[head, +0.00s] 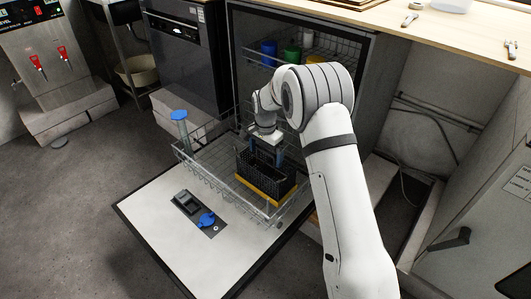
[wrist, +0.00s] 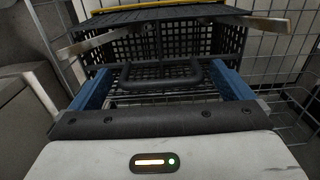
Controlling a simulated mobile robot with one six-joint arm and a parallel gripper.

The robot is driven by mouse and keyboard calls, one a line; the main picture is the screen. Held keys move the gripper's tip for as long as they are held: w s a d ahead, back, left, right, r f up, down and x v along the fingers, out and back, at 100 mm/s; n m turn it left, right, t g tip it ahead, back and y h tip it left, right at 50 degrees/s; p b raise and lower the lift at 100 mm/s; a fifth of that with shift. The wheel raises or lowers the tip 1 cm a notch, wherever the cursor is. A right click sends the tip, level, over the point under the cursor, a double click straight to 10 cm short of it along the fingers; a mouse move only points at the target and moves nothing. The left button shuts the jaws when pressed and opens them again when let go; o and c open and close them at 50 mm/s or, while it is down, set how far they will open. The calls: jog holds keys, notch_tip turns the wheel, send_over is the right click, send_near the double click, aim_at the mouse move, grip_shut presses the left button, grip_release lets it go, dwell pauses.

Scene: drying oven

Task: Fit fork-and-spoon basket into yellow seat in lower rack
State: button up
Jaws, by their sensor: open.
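The black mesh basket (head: 258,174) stands in the lower rack (head: 196,166), over the yellow seat (head: 257,192), whose edge shows along the basket's lower front. I cannot tell whether the basket is fully down in it. My gripper (head: 265,152) is right above the basket, pointing down. In the wrist view the blue fingers of my gripper (wrist: 163,74) are apart, one at each side of the basket's dark handle (wrist: 160,84). The mesh basket (wrist: 165,45) lies beyond the handle, with a yellow strip (wrist: 150,8) past it. My arm hides part of the rack's right side.
The lower rack is pulled out over the open door (head: 160,215). A blue-topped clear vessel (head: 181,125) stands at the rack's left corner. The upper rack (head: 283,62) holds several coloured cups. A wooden counter (head: 470,45) runs above right.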

notch_tip(320, 180, up, 12)
jog(key=p, duration=0.4)
jog(key=shift+r, duration=0.15)
jog(key=s+d+r+n, duration=0.2)
jog(key=s+d+r, duration=0.5)
jog(key=s+d+n, duration=0.2)
jog(key=s+d, duration=0.2)
jog(key=s, duration=0.5)
jog(key=s+d+r+n, duration=0.1)
jog(key=s+d, duration=0.3)
jog(key=s, duration=0.5)
jog(key=s+d+r+n+t, duration=0.1)
jog(key=s+d+n, duration=0.1)
jog(key=s, duration=0.8)
jog(key=shift+d+r+n, duration=0.25)
jog(key=shift+d+n, duration=0.05)
jog(key=shift+d, duration=0.6)
notch_tip(320, 180, up, 52)
jog(key=s+t+p, duration=0.1)
jog(key=t+p, duration=0.2)
jog(key=p, duration=4.2)
jog(key=shift+s+a+f, duration=0.2)
jog(key=shift+f, duration=0.05)
